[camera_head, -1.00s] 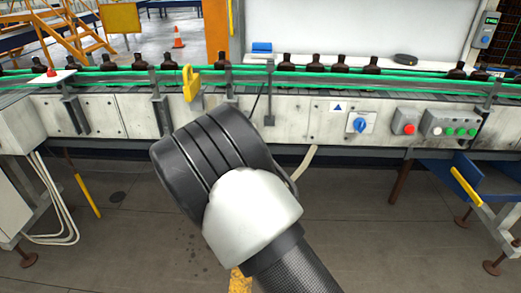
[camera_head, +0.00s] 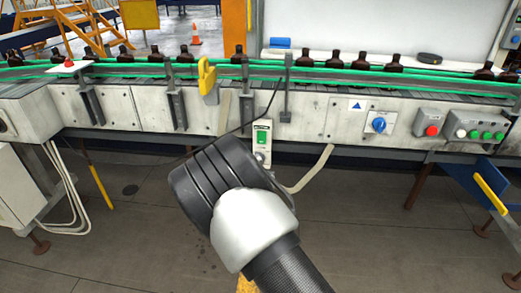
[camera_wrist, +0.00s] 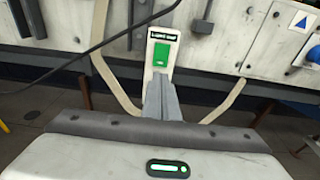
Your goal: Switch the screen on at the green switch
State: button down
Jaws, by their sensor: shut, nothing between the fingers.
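The green switch (camera_head: 262,137) sits on a small pale box with a dark label on top, at the front of the conveyor, just above my arm's dark wrist part. In the wrist view the switch (camera_wrist: 163,54) is a green rectangle under a label too small to read surely. My gripper (camera_wrist: 158,80) is shut and empty, its grey fingers pointing at the lower part of the box. Its fingertips overlap the box just below the green part; I cannot tell whether they touch. A large pale panel (camera_head: 385,28) stands behind the conveyor; I cannot tell if it is the screen.
Amber bottles (camera_head: 335,59) stand along the green-railed conveyor. A yellow hook-like part (camera_head: 207,76) hangs left of the switch. A blue knob (camera_head: 379,125), a red button (camera_head: 432,131) and several other buttons are to the right. A black cable (camera_wrist: 100,43) crosses near the switch.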

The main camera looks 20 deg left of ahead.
aim_at(262, 142)
jog(key=b+x, duration=0.1)
jog(key=x, duration=0.6)
jog(key=shift+w+f+b, duration=0.15)
jog(key=shift+w+b, duration=0.1)
jog(key=shift+b, duration=0.1)
jog(key=shift+w+a, duration=0.15)
jog(key=shift+w, duration=0.3)
